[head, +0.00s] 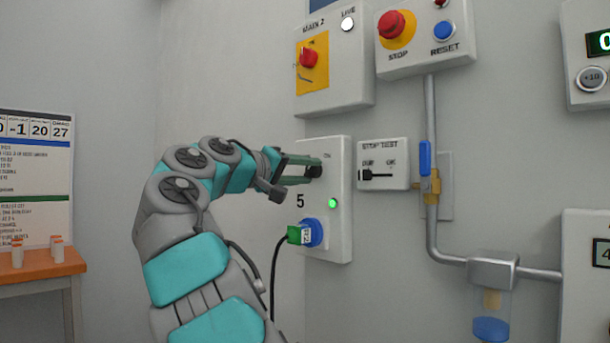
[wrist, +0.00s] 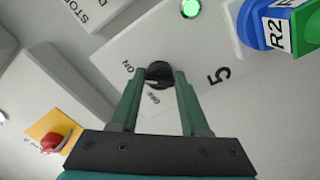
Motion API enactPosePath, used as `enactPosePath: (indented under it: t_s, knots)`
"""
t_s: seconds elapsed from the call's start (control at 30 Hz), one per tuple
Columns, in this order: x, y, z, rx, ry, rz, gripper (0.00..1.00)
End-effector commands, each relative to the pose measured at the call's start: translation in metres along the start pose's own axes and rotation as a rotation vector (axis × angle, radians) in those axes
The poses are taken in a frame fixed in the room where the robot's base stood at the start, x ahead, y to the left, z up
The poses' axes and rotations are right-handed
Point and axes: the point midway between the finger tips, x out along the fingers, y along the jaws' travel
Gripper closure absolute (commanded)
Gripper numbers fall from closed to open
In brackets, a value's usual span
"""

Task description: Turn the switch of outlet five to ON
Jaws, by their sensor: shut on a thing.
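The outlet five box (head: 338,240) is a white panel on the wall, marked with a 5. Its black rotary switch (wrist: 160,74) sits between the fingertips of my gripper (wrist: 155,80) in the wrist view. The ON and OFF marks show beside the knob there; the knob's exact pointing is hard to tell. In the head view my gripper (head: 305,170) reaches the switch from the left, shut on it. A green lamp (head: 333,203) on the box is lit, and it also shows in the wrist view (wrist: 191,8). A blue and green plug (head: 312,233) sits in the outlet below.
A MAIN 2 box (head: 335,85) with a red knob is just above. A STOP TEST slider box (head: 384,180) is close on the right. A pipe with a blue valve handle (head: 425,158) runs farther right. A black cable (head: 276,265) hangs below my gripper.

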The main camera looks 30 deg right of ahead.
Motion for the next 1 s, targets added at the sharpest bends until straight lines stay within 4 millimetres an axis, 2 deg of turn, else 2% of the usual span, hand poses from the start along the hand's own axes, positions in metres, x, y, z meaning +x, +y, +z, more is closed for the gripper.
enactPosePath:
  t_s: [0.67, 0.7, 0.9, 1.0]
  knots:
    - [0.0006, -0.0011, 0.0002, 0.031, -0.001, -0.002, 1.0]
    - [0.0006, -0.0011, 0.0002, 0.031, -0.001, -0.002, 0.52]
    - [0.0003, -0.0005, 0.0, 0.032, 0.0, -0.001, 0.29]
    - [0.0002, -0.0004, -0.0001, 0.032, 0.0, -0.001, 0.26]
